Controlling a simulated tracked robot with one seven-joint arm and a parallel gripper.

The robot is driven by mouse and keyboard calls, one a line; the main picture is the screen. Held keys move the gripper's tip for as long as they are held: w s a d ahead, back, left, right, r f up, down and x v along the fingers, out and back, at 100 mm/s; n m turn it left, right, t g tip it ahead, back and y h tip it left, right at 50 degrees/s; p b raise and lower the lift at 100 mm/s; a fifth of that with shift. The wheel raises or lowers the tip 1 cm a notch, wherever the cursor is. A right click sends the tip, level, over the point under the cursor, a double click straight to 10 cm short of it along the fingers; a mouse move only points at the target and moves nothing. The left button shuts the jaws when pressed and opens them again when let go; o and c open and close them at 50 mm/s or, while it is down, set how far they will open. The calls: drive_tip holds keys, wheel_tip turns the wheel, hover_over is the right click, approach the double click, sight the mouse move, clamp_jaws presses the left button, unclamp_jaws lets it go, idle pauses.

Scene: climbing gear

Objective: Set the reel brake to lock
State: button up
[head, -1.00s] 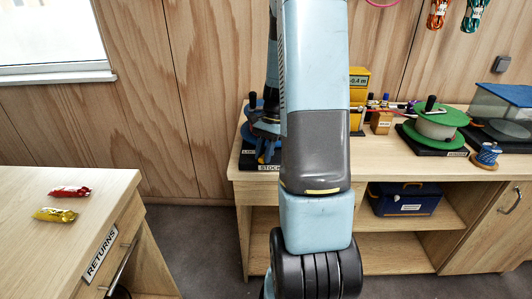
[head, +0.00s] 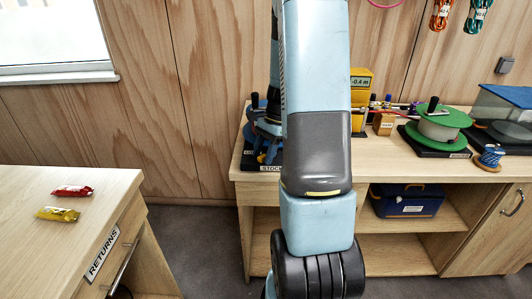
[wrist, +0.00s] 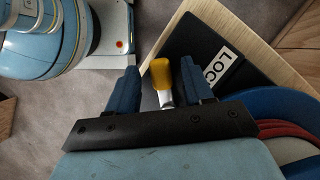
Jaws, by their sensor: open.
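The brake lever's yellow knob (wrist: 162,73) shows in the wrist view on a pale metal stem. My gripper (wrist: 160,85) is open, with one blue finger on each side of the knob; I cannot tell whether either touches it. A white label reading "LOC" (wrist: 220,64), its end hidden, lies on the black base (wrist: 200,42) right of the knob. Part of the blue reel (wrist: 270,103) with red line shows at lower right. In the head view my arm hides most of this reel; its blue edge (head: 249,131) and my gripper (head: 268,152) show left of the arm.
A blue case (head: 407,201) sits on the shelf below. The returns table (head: 50,190) at left holds two packets.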

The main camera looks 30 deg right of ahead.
drive_tip(key=shift+d+r, duration=0.1)
drive_tip(key=shift+r, duration=0.15)
drive_tip(key=v, duration=1.3)
drive_tip(key=shift+r, duration=0.1)
drive_tip(key=s+a+r+n+t+h, duration=0.1)
drive_tip(key=s+a+r+n, duration=0.3)
drive_tip(key=a+r, duration=0.15)
drive_tip(key=s+a+r+n+t+h, duration=0.1)
drive_tip(key=s+a+r+n+h, duration=0.1)
drive_tip(key=s+a+r+n, duration=0.35)
drive_tip(key=s+a+r+n+t+h, duration=0.1)
drive_tip(key=s+a+n+t, duration=0.3)
drive_tip(key=s+a, duration=0.5)
drive_tip(key=shift+s+a+n, duration=0.4)
drive_tip(key=shift+a+n, duration=0.25)
drive_tip(key=shift+n, duration=0.6)
